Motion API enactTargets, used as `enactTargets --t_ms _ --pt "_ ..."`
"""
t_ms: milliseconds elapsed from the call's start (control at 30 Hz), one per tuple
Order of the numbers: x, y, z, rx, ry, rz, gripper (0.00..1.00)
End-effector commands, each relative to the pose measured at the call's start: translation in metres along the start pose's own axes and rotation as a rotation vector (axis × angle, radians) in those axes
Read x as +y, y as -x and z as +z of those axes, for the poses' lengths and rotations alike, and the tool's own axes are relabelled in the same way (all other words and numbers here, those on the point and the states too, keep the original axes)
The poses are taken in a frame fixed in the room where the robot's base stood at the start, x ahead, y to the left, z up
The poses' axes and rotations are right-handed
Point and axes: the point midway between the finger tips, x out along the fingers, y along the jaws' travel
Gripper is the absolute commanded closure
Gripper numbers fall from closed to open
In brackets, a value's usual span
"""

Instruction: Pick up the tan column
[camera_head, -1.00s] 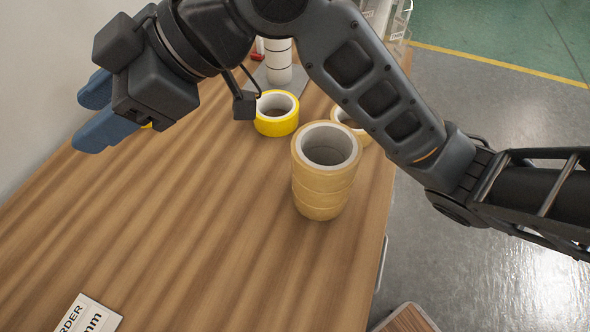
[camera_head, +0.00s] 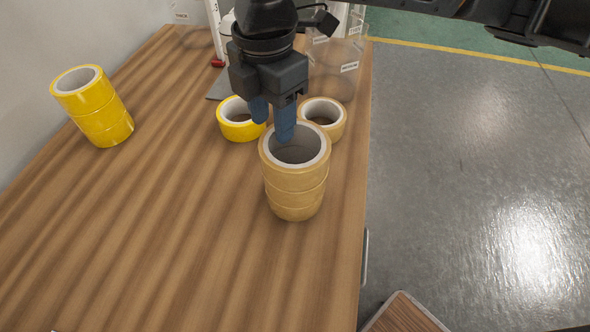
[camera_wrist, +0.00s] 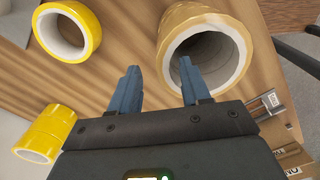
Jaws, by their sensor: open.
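The tan column (camera_head: 296,187) is a stack of tan tape rolls, standing upright on the wooden table. In the wrist view the top of the tan column (camera_wrist: 171,34) shows at the upper middle, its hollow core facing the camera. My gripper (camera_head: 272,122) points down above the column's far rim, with its blue fingers apart and nothing between them. In the wrist view my gripper (camera_wrist: 158,85) has one finger over the column's opening and the other outside its rim, to the left. Whether a finger touches the column I cannot tell.
A single yellow roll (camera_head: 241,131) and a single tan roll (camera_head: 334,113) lie close behind the column. A yellow column (camera_head: 97,112) stands at the left. Clear labelled containers (camera_head: 341,66) stand at the back. The wooden table (camera_head: 160,240) is bare in front and left.

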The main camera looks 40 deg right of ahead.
Motion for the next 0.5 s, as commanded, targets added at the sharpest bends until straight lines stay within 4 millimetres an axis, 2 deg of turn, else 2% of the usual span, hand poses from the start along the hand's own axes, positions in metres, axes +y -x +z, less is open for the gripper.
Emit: enactTargets --t_ms 300,500 --pt "-0.006 -0.041 0.001 0.001 0.0 0.0 0.53" --pt "-0.006 -0.053 0.0 0.002 0.001 0.002 0.53"
